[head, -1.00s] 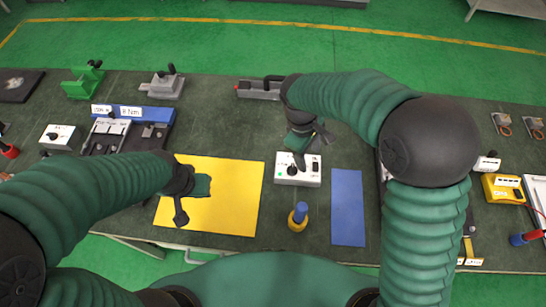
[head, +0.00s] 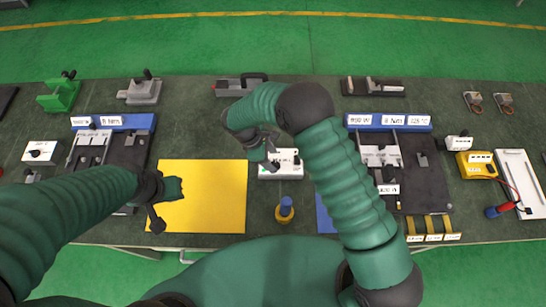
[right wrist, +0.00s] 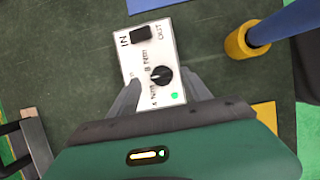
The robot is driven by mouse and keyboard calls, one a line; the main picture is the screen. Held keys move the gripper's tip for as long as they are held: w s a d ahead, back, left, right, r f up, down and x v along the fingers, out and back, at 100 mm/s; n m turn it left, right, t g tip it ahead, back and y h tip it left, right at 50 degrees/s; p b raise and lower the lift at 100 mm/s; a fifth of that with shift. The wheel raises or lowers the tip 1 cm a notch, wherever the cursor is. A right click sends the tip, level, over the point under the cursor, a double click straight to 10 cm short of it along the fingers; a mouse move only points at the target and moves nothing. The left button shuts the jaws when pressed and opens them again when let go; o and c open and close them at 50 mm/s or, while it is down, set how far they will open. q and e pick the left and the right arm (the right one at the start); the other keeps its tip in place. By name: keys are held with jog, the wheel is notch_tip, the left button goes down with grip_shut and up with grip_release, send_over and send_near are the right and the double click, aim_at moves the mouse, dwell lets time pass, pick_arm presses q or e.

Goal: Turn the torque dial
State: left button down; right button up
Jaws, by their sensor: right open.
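The white box (head: 286,171) stands on the table in the middle of the head view. In the right wrist view the box (right wrist: 140,62) carries a black torque dial (right wrist: 161,76) with a white pointer line, "A" and "B" N/m labels, a green dot and a black IN/OUT switch. My right gripper (head: 268,158) is at the box's left side in the head view and partly covers it. In the wrist view its open fingers (right wrist: 160,92) lie on either side of the dial, with no visible grip on it. My left gripper (head: 157,208) is over the yellow mat; its jaw state is unclear.
The yellow mat (head: 215,205) lies left of the box. A yellow-and-blue tool (head: 285,210) stands just in front of it. A blue mat (head: 325,218) is partly hidden by my right arm. Fixture trays (head: 400,165) and a yellow meter (head: 478,165) are at the right.

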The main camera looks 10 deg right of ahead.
jog(key=shift+x, duration=0.8)
jog(key=shift+s+a+f, duration=0.1)
jog(key=shift+f, duration=0.05)
grip_shut()
